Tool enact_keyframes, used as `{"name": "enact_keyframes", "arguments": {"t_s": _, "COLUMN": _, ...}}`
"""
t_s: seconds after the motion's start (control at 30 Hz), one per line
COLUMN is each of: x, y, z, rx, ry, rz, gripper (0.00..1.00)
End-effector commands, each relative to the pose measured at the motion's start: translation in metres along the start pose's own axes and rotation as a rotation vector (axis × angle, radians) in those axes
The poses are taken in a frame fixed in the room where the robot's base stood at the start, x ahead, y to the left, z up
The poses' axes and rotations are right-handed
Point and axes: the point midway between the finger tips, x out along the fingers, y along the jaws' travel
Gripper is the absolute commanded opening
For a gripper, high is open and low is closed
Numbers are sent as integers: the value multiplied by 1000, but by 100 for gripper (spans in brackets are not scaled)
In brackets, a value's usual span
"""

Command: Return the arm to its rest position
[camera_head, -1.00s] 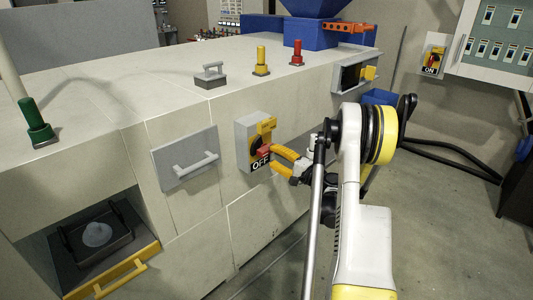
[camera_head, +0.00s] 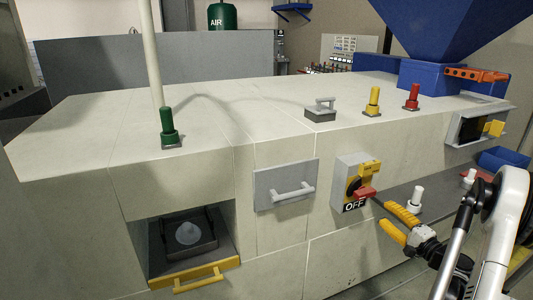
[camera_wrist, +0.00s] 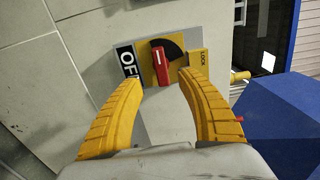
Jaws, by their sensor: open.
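My gripper (camera_head: 382,213) has yellow fingers and is in front of the grey machine (camera_head: 250,110), at the lower right of the head view. The fingers are apart with nothing between them. The rotary switch (camera_head: 356,182) is a yellow and black plate with a red handle, marked OFF. It lies just beyond my fingertips. In the wrist view the gripper (camera_wrist: 160,80) points at the switch, and the red handle (camera_wrist: 160,65) shows ahead between the tips. I cannot tell the exact gap. My white arm comes in from the right edge.
A grey handled panel (camera_head: 283,186) and an open drawer with a yellow handle (camera_head: 205,278) are left of the switch. Green (camera_head: 167,125), yellow (camera_head: 373,100) and red (camera_head: 412,97) posts stand on top. A blue hopper (camera_head: 450,30) rises at the back right.

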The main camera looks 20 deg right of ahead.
Motion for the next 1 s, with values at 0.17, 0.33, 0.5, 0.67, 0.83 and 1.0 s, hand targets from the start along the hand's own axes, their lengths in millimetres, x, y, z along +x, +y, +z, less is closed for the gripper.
{"name": "enact_keyframes", "arguments": {"t_s": 0.17, "x": 14, "y": -9, "z": 19, "rx": -23, "ry": -31, "rz": 42, "gripper": 45}}
{"name": "enact_keyframes", "arguments": {"t_s": 0.33, "x": 50, "y": -37, "z": 92, "rx": -131, "ry": -140, "rz": 202, "gripper": 45}}
{"name": "enact_keyframes", "arguments": {"t_s": 0.5, "x": 61, "y": -63, "z": 189, "rx": -306, "ry": -274, "rz": 388, "gripper": 45}}
{"name": "enact_keyframes", "arguments": {"t_s": 0.67, "x": 40, "y": -79, "z": 274, "rx": -501, "ry": -390, "rz": 534, "gripper": 45}}
{"name": "enact_keyframes", "arguments": {"t_s": 0.83, "x": -8, "y": -88, "z": 346, "rx": -739, "ry": -501, "rz": 657, "gripper": 45}}
{"name": "enact_keyframes", "arguments": {"t_s": 1.0, "x": -69, "y": -89, "z": 395, "rx": -1003, "ry": -595, "rz": 742, "gripper": 45}}
